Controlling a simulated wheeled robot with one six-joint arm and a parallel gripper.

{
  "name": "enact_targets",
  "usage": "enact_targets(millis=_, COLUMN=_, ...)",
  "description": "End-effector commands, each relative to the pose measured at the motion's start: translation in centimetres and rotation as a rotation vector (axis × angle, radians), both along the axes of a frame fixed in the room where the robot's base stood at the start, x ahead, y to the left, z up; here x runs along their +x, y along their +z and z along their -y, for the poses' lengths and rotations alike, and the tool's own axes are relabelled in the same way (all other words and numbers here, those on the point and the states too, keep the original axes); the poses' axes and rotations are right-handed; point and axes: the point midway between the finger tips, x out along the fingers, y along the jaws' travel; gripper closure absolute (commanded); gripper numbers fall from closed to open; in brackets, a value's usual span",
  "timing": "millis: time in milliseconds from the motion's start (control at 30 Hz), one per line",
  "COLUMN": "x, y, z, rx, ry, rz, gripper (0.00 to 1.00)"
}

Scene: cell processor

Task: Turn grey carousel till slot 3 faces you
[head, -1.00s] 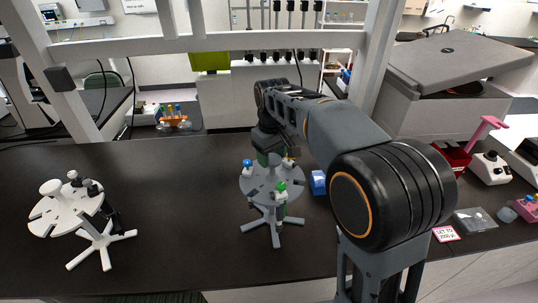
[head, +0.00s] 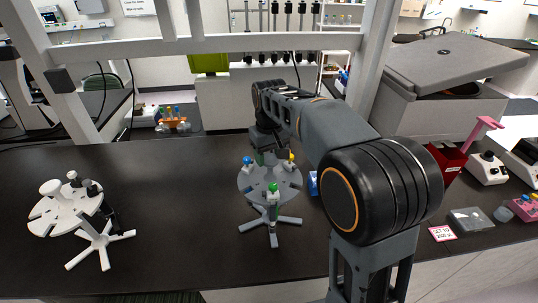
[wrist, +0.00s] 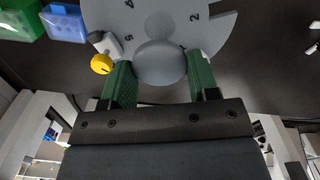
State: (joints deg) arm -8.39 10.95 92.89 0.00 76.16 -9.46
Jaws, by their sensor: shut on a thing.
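The grey carousel (head: 262,190) stands on the dark bench, a round notched disc on a splayed foot. Tubes with blue (head: 249,160), green (head: 273,188) and yellow (head: 292,157) caps sit at its rim; the green one is at the front. My gripper (head: 268,150) comes down over its centre. In the wrist view its green fingers (wrist: 160,75) are on either side of the round grey knob (wrist: 160,56) and shut on it. Printed 4, 2 and what looks like 5 show on the disc (wrist: 163,18). Slot numbers cannot be read in the head view.
A white carousel (head: 68,212) stands at the left of the bench. A blue block (head: 313,183) sits close to the grey carousel's right. The bench between the carousels is clear.

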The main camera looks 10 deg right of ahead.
Motion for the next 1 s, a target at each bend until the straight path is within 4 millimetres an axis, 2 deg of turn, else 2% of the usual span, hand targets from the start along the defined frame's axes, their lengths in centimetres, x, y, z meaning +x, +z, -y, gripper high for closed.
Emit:
enact_targets(millis=200, x=0.0, y=0.0, z=0.0, rx=0.000, ry=0.000, rz=0.000, gripper=0.88)
enact_targets(millis=233, x=0.0, y=0.0, z=0.0, rx=0.000, ry=0.000, rz=0.000, gripper=0.42)
enact_targets(millis=467, x=0.0, y=0.0, z=0.0, rx=0.000, ry=0.001, rz=0.000, gripper=0.20)
enact_targets(millis=767, x=0.0, y=0.3, z=0.0, rx=0.000, ry=0.001, rz=0.001, gripper=0.20)
enact_targets(millis=867, x=0.1, y=1.1, z=0.0, rx=0.000, ry=0.001, rz=0.003, gripper=0.20)
enact_targets(millis=1000, x=0.1, y=3.6, z=0.0, rx=0.001, ry=0.001, rz=0.005, gripper=0.20)
